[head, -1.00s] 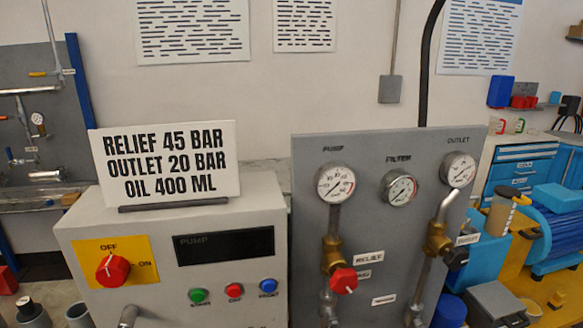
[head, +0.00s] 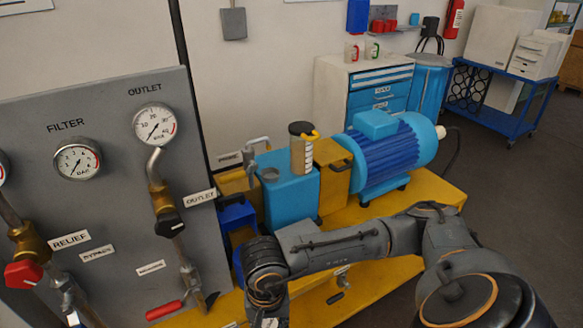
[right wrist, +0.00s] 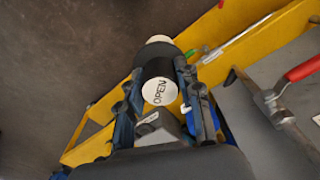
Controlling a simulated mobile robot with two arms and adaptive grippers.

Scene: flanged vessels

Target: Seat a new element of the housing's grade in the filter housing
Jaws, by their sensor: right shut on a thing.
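In the right wrist view my right gripper (right wrist: 160,75) is shut on a dark cylinder (right wrist: 155,70) with a white round end face marked OPEN. A pale rounded part shows just past its far end. I cannot tell whether the cylinder is the filter element or part of the housing. In the head view my right arm comes in from the right, its wrist low in the middle; its fingertips do not show there. The FILTER gauge (head: 77,160) is on the grey panel. I cannot make out the filter housing or any grade marking. My left gripper is not in view.
The grey panel (head: 100,110) carries valves, pipes and a red-handled lever (head: 165,310). Behind my arm, a yellow base (head: 425,190) bears a blue tank (head: 290,190) and a blue motor (head: 390,155). A blue cart (head: 500,105) stands farther right. Open floor lies at right.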

